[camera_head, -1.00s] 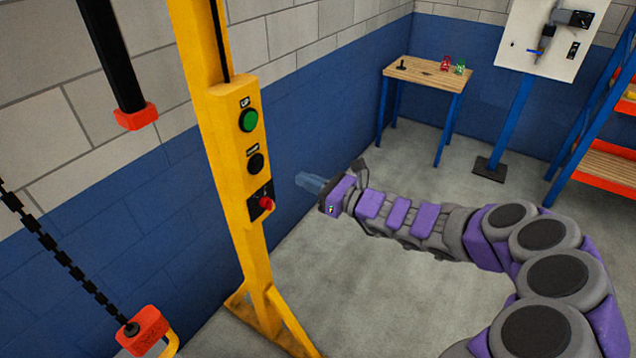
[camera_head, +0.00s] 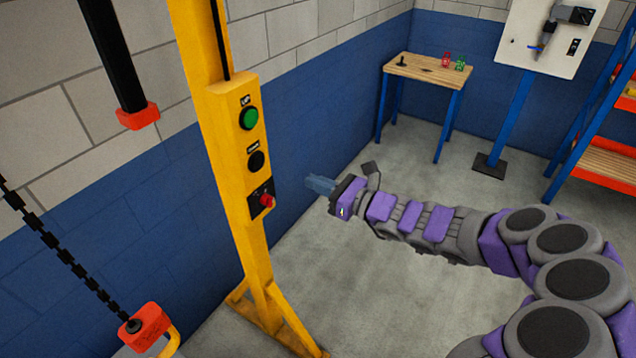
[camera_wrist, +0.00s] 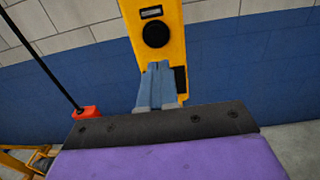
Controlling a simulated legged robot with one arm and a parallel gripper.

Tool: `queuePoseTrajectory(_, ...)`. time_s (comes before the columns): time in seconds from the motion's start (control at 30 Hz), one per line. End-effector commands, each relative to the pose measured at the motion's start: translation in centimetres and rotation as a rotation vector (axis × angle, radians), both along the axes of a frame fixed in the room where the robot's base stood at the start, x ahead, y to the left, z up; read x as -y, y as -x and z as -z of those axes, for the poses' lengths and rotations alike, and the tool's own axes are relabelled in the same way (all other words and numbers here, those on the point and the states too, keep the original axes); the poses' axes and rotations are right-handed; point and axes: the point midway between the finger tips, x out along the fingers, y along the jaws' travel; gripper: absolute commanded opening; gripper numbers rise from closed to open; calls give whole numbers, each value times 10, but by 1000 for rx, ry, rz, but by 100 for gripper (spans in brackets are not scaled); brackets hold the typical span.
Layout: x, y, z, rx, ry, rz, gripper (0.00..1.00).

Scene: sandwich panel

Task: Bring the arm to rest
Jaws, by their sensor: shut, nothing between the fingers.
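My gripper (camera_head: 319,185) is at the end of my purple and grey arm, to the right of the yellow control post (camera_head: 237,190). Its blue-grey fingers are together with nothing between them. A gap shows between the fingertips and the post in the head view. In the wrist view my gripper (camera_wrist: 158,70) points toward the yellow post (camera_wrist: 148,15) and covers part of its control box. The box has a green button (camera_head: 249,118), a black button (camera_head: 256,160) and a red switch (camera_head: 266,201).
A hanging chain with a red hook block (camera_head: 142,328) is at lower left. A wooden table (camera_head: 425,72) with small items stands at the back. A white panel (camera_head: 550,40) on a blue stand and an orange shelf (camera_head: 603,165) are at right. Grey floor is open between.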

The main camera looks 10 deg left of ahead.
Motion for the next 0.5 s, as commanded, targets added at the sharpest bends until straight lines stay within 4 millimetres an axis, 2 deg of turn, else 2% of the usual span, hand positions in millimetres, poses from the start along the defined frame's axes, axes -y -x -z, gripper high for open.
queuePoseTrajectory(0.33, -1, 5, -5, 21, 8, -15, 0)
queuePoseTrajectory(0.43, -7, 24, -21, 103, 41, -74, 0)
queuePoseTrajectory(0.5, -14, 51, -37, 202, 87, -151, 0)
